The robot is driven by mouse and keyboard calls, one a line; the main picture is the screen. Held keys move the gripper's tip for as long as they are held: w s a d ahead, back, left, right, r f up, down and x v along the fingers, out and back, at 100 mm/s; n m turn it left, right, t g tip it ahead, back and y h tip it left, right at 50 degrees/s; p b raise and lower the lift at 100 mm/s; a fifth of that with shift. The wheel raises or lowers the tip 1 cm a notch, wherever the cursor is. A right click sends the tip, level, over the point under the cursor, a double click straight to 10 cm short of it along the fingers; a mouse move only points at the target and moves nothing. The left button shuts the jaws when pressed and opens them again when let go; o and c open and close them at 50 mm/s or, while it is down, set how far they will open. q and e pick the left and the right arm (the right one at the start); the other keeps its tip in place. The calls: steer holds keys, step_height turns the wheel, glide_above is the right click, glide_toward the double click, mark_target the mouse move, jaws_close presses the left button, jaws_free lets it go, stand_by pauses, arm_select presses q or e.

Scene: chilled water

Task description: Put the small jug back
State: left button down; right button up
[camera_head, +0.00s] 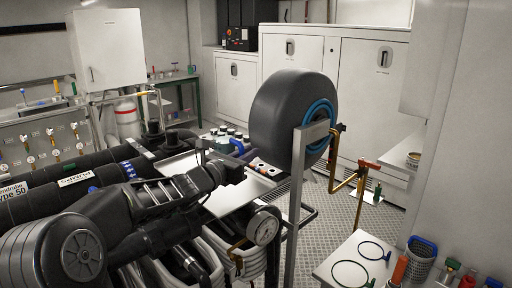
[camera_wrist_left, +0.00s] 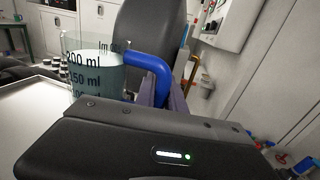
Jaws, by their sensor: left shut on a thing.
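The small jug (camera_wrist_left: 97,78) is clear, with black ml marks and a blue handle (camera_wrist_left: 150,66), and stands upright in the left wrist view. It looks tinted, as if holding liquid, near the 200 ml mark. My left gripper (camera_wrist_left: 166,92) is shut on the blue handle. In the head view my left gripper (camera_head: 236,170) is at the middle, over the pale metal tray (camera_head: 232,199), and the jug is small and hard to make out there. I cannot tell whether the jug's base touches the tray. My right gripper is out of view.
A large black wheel (camera_head: 284,122) on a grey post stands just right of the gripper. Dark bottles (camera_wrist_left: 48,68) stand behind the jug.

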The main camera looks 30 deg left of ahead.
arm_select(q)
steer(key=b, duration=0.5)
glide_above(249, 191)
steer(key=shift+a+f, duration=0.1)
steer(key=shift+f, duration=3.1)
steer(key=shift+f+b, duration=0.55)
steer(key=shift+f, duration=0.2)
steer(key=shift+f, duration=0.1)
